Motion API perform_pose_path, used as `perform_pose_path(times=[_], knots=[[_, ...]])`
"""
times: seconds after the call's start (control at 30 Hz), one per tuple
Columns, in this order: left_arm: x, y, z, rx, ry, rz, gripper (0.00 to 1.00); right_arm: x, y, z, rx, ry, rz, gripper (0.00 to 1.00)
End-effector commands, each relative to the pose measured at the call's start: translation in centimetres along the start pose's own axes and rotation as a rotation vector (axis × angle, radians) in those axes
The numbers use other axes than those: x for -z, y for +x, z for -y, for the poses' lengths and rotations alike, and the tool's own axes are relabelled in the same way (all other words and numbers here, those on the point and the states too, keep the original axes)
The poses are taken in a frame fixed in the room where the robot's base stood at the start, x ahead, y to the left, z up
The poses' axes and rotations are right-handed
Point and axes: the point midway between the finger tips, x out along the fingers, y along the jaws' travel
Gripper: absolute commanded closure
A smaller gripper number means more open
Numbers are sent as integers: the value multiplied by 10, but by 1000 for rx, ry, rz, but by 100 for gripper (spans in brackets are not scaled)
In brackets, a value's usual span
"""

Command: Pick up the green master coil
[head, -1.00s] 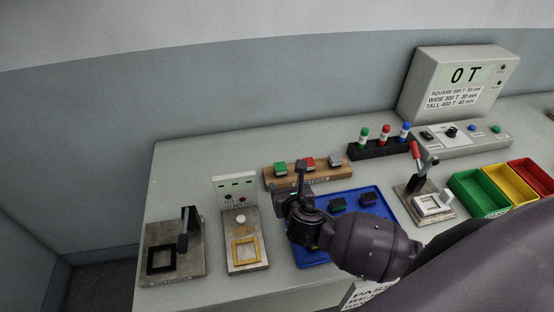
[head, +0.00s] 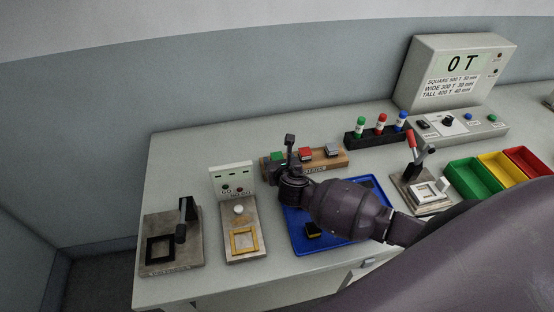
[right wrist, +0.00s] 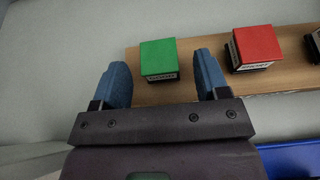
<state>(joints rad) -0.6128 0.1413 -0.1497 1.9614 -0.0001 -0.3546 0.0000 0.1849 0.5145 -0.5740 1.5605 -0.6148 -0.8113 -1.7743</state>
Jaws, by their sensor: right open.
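The green master coil (right wrist: 159,58) is a square block with a green top and a white label on its front. It sits at the left end of the wooden rack (right wrist: 210,88). In the head view the coil (head: 278,156) is partly covered by my right gripper. My right gripper (right wrist: 164,82) is open, with its blue fingertips apart and nothing between them. In the right wrist view the coil lies just beyond and between the fingertips. My left gripper is not in view.
A red coil (right wrist: 256,45) stands right of the green one, and a grey coil (head: 333,149) further right. A blue tray (head: 300,236) with dark blocks lies in front of the rack. Fixtures (head: 243,241) stand to the left. Green, yellow and red bins (head: 473,178) are at right.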

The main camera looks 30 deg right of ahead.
Motion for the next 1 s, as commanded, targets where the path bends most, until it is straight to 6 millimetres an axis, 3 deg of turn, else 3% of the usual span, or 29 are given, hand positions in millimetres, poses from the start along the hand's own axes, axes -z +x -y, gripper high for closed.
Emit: perform_pose_path(times=[0.33,0.7,1.0], knots=[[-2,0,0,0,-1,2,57,0,7,0,0,0,0,32],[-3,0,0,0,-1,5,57,0,6,0,0,0,0,86],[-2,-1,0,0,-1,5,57,-4,5,0,0,0,1,86]])
